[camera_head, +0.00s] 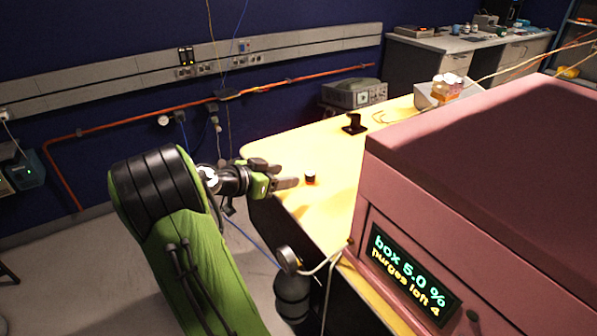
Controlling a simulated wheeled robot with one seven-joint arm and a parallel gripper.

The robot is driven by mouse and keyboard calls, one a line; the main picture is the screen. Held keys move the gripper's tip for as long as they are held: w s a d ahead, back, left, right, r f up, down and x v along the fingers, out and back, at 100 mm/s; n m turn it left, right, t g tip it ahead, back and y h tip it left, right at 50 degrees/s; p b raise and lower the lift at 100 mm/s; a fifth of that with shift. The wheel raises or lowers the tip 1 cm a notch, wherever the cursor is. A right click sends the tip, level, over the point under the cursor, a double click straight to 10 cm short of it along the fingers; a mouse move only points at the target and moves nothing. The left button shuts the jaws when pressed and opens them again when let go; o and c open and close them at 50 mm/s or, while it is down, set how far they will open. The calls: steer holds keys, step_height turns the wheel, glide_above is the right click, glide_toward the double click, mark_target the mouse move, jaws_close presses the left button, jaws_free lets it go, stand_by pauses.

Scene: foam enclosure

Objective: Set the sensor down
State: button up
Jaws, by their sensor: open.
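A small dark cylinder with an orange-red base (310,178), which looks like the sensor, stands upright on the yellow tabletop (325,215) near its left edge. My gripper (288,176) reaches in from the left, just left of the cylinder. Its fingers are apart, with a gap visible between them and the cylinder. Nothing shows between the fingers.
A large pink foam box (400,235) with a lit display (410,275) covers the table's right side. A black stand (354,124) and a tray with orange-labelled bottles (447,90) stand farther back. Bare tabletop surrounds the cylinder.

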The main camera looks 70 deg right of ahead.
steer(key=w+a+r+n+t+y, duration=0.15)
steer(key=w+a+n+t, duration=0.35)
steer(key=a, duration=0.5)
steer(key=w+a+r+n+t+y, duration=0.1)
steer(key=w+a+n+t+y, duration=0.3)
steer(key=a, duration=0.7)
steer(key=s+a+n+t+y, duration=0.1)
steer(key=a+n+t+y, duration=0.2)
steer(key=a+n, duration=0.6)
steer(key=a, duration=0.5)
steer(key=shift+s+r, duration=0.15)
steer(key=shift+r, duration=0.25)
steer(key=shift+o, duration=0.4)
steer(key=s+a+n+y, duration=0.3)
steer(key=s+a+n, duration=0.2)
steer(key=a, duration=0.3)
steer(key=shift+f+n+t, duration=0.35)
steer(key=shift+n+t, duration=0.05)
steer(key=shift+n, duration=0.4)
steer(key=shift+d, duration=0.1)
